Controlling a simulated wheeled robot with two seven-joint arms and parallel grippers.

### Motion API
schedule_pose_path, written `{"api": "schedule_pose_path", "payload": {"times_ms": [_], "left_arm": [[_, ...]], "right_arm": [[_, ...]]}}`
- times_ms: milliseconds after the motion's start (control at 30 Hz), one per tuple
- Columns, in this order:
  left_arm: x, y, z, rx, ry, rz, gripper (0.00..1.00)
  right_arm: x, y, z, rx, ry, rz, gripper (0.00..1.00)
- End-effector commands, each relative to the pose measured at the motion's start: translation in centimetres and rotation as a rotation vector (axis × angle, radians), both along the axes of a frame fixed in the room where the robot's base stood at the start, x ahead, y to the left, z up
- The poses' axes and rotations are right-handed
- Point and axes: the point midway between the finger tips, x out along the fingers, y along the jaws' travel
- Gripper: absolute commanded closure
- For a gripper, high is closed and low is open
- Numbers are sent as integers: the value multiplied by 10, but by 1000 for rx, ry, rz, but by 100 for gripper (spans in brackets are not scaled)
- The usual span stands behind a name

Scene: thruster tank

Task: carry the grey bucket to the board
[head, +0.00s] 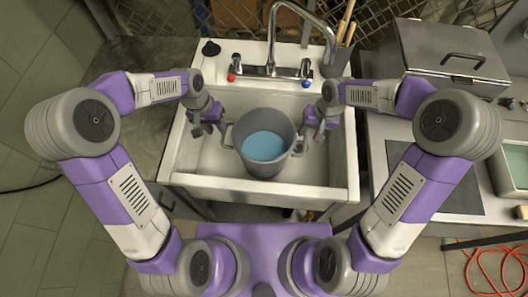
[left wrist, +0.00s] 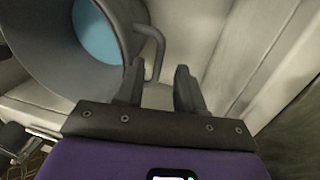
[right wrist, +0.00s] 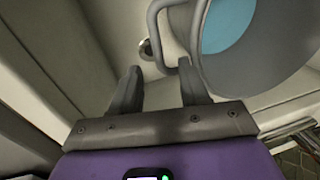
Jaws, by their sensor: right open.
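The grey bucket (head: 279,136) stands upright in the white sink and holds blue liquid. It has a loop handle on each side. My left gripper (head: 207,124) is open beside the left handle; in the left wrist view the bucket (left wrist: 68,70) is at upper left, with the handle end between the fingertips (left wrist: 159,80). My right gripper (head: 322,122) is open beside the right handle; in the right wrist view the bucket (right wrist: 265,85) is at upper right, with the handle near the fingertips (right wrist: 160,82). A dark flat board (head: 435,175) lies on the right counter.
The sink (head: 325,195) has a rim around the bucket and a tap (head: 272,60) behind it. A metal box (head: 450,50) stands on the counter behind the board. A tray with green contents (head: 515,165) is at far right. An orange cable (head: 490,268) lies on the floor.

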Motion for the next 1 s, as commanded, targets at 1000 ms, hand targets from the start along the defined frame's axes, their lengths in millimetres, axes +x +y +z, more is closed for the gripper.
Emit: {"api": "schedule_pose_path", "payload": {"times_ms": [1000], "left_arm": [[-2, -14, -74, 0, 0, 1, 70]], "right_arm": [[2, 14, -74, 0, 0, -1, 63]]}}
